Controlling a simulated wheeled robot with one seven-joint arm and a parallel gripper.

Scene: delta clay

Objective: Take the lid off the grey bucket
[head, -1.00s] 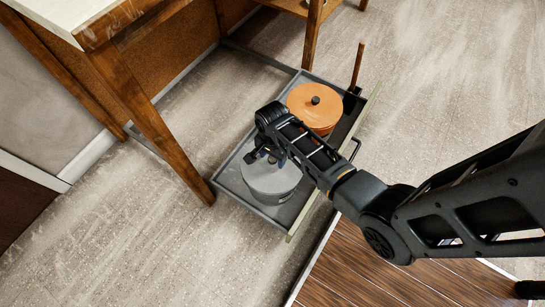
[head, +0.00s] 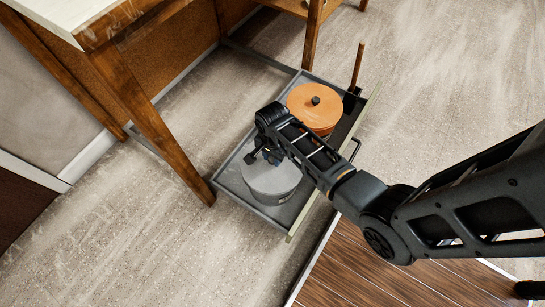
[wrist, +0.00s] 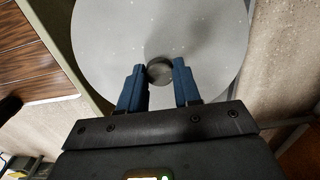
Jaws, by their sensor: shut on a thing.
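The grey bucket (head: 272,198) stands in the front part of an open, shallow drawer. Its round grey lid (head: 284,178) is on top and looks level with the rim; I see no clear gap under it. In the wrist view the lid (wrist: 105,40) fills the upper middle, with a small dark round knob (wrist: 160,70) at its centre. My gripper (wrist: 158,78) has its two blue fingers on either side of the knob and is shut on it. In the head view my gripper (head: 268,157) is over the lid, and my wrist partly hides the lid and knob.
An orange lidded pot (head: 318,107) stands behind the bucket in the same drawer (head: 232,186). A brown upright stick (head: 357,68) is near the drawer's right corner. A wooden table leg (head: 150,120) rises close to the left. Floor is clear in front left.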

